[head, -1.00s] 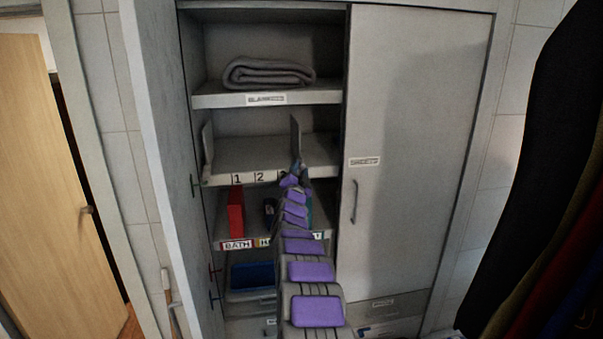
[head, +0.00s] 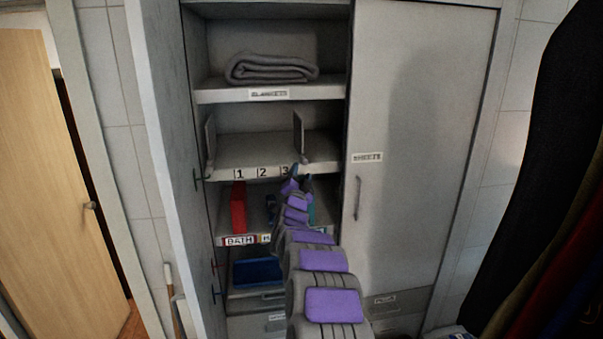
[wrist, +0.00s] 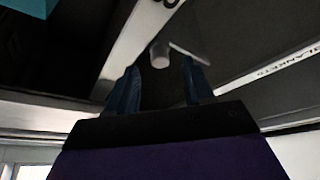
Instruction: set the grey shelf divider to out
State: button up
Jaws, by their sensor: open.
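An upright thin grey divider (head: 298,135) stands on the shelf marked 1, 2, 3, at its right side near the 3. A small light foot or knob shows at its base. In the wrist view, a pale round knob (wrist: 160,55) and a thin plate edge (wrist: 190,53) lie just beyond my fingertips. My gripper (head: 300,174) is open at the shelf's front edge, just below the divider's base. In the wrist view, my gripper's blue fingers (wrist: 160,80) are apart with nothing between them; the knob appears ahead of the gap. Contact is not visible.
Another upright panel (head: 210,138) stands at the shelf's left end. A folded grey blanket (head: 270,68) lies on the shelf above. A red item (head: 238,207) stands below, with a blue bin (head: 257,271) lower. The open cabinet door (head: 165,150) is left; the closed sheets door (head: 415,150) is right.

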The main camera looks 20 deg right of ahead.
jog(key=b+v, duration=0.1)
jog(key=v, duration=1.2)
jog(key=shift+a, duration=0.2)
jog(key=s+a+f+n+g+y+b, duration=0.1)
jog(key=s+a+f+n+y+b, duration=0.1)
jog(key=a+n+y, duration=0.4)
jog(key=s+a+f+n+g+y+b, duration=0.1)
jog(key=a+f+y+b, duration=0.2)
jog(key=a, duration=0.5)
jog(key=s+a+f+n+g+y+b, duration=0.1)
jog(key=s+a+f+n+g+y, duration=0.15)
jog(key=s, duration=0.25)
jog(key=s+a+f+n+g+y+b, duration=0.1)
jog(key=s+a+f+n+g, duration=0.15)
jog(key=s+a, duration=0.2)
jog(key=s+f+n+g+b, duration=0.1)
jog(key=s+f+g, duration=0.3)
jog(key=s, duration=1)
jog(key=s+d+f+n+g+b, duration=0.1)
jog(key=s+f+g+b, duration=0.2)
jog(key=s, duration=1.2)
jog(key=s+f+n+g+b, duration=0.2)
jog(key=s+f+g, duration=0.3)
jog(key=s, duration=1)
jog(key=shift+d+f+g+h+b, duration=0.35)
jog(key=shift+f+h, duration=0.1)
jog(key=shift+f, duration=0.25)
